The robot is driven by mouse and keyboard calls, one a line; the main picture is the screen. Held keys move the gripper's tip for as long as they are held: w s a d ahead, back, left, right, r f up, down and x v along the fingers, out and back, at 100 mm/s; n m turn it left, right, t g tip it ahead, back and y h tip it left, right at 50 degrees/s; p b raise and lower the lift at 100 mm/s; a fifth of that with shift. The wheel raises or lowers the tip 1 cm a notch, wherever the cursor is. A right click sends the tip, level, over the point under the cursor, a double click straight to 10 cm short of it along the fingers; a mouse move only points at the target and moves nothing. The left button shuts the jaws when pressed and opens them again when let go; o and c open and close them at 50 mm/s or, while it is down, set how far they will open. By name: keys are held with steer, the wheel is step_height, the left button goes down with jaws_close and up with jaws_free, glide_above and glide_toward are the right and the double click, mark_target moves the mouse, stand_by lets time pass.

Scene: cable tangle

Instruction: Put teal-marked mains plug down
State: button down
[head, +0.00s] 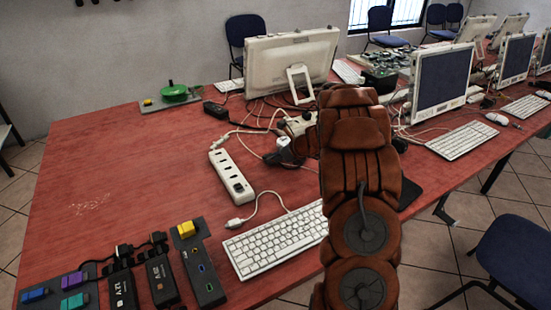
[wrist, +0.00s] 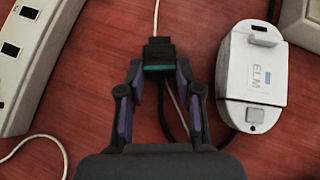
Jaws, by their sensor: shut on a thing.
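The teal-marked mains plug (wrist: 158,50) is a black plug with a teal band in the wrist view. A thin white cable runs from it toward the top edge. My gripper (wrist: 160,68) is shut on it, with a finger on each side of the teal band. The red tabletop (wrist: 92,85) lies beneath; I cannot tell whether the plug touches it. In the head view my gripper (head: 287,152) is over the table behind the keyboard, partly hidden by my arm, and the plug cannot be made out there.
A white power strip (head: 231,175) lies left of my gripper. A white box marked ELM (wrist: 258,75) is close on the right in the wrist view. A keyboard (head: 276,240) lies in front, a monitor (head: 290,62) behind, among loose cables. The table's left part is mostly clear.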

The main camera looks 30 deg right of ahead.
steer(key=shift+f, duration=0.15)
steer(key=c, duration=0.8)
jaws_free()
